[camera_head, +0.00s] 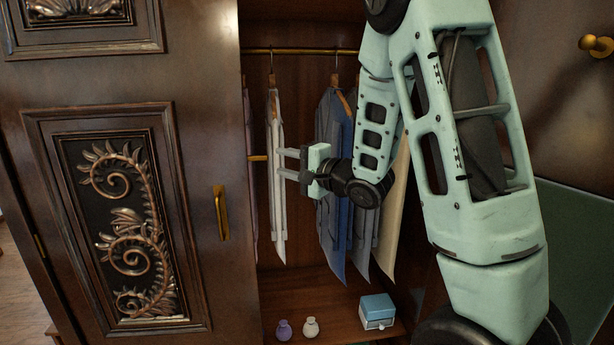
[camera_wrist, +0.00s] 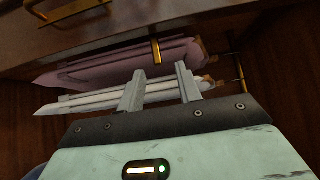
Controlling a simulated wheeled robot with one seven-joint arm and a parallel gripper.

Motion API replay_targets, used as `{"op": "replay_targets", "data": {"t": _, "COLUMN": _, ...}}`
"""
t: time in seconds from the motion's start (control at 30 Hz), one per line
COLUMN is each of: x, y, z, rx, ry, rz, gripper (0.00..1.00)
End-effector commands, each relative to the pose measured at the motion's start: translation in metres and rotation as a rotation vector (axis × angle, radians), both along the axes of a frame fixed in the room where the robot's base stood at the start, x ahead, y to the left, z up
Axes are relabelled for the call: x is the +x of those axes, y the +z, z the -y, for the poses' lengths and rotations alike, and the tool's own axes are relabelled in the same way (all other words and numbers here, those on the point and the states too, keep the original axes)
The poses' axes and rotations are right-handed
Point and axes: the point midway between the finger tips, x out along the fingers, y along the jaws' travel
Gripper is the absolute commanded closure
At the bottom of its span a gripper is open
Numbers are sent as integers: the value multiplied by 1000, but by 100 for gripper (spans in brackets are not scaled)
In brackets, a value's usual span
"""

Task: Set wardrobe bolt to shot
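A short brass bar (camera_head: 257,158) sticks out to the right from the edge of the left wardrobe door (camera_head: 190,60); it looks like the wardrobe bolt. In the wrist view the bar (camera_wrist: 157,50) lies just beyond my fingertips, roughly in line with the gap between them. My gripper (camera_head: 279,163) is open and empty. It points left toward the bar, inside the wardrobe opening, in front of the hanging clothes. In the wrist view both fingers (camera_wrist: 160,69) stand apart with nothing between them. I cannot see the rest of the bolt's fitting.
Shirts (camera_head: 335,150) hang from a brass rail (camera_head: 300,51) behind my gripper. A brass handle (camera_head: 223,213) is on the left door's face. A brass knob (camera_head: 597,44) is at the right. Two small bottles and a blue box (camera_head: 377,307) stand on the wardrobe floor (camera_head: 340,300).

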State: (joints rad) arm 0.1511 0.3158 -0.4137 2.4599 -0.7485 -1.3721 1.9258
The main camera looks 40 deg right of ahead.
Motion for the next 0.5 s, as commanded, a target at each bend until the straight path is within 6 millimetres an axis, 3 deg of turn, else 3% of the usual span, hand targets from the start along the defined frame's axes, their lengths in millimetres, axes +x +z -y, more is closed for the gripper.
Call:
{"op": "replay_targets", "data": {"t": 0.17, "x": -42, "y": -2, "z": 9, "rx": 2, "ry": -5, "rz": 4, "gripper": 65}}
{"op": "replay_targets", "data": {"t": 0.5, "x": -62, "y": -2, "z": 12, "rx": -1, "ry": 0, "rz": 2, "gripper": 65}}
